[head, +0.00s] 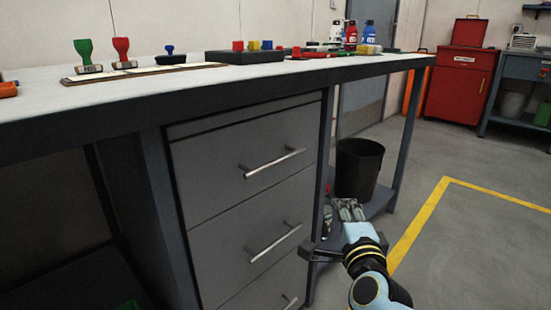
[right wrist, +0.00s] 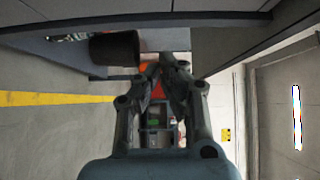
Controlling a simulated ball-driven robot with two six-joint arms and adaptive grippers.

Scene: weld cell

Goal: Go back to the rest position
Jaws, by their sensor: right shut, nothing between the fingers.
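My right gripper (head: 347,209) is in the lower right of the head view, in front of the workbench's right end and beside the drawer unit (head: 245,190). In the right wrist view the right gripper (right wrist: 163,62) has its fingertips together with nothing between them. Its arm comes up from the bottom edge of the head view. My left gripper is not in view.
The workbench top (head: 200,85) carries stamps, a dark tray (head: 245,57) and several bottles. Drawer handles (head: 273,163) stick out near my right gripper. A black bin (head: 357,167) stands on the bench's lower shelf. Open floor (head: 470,230) with a yellow line lies to the right.

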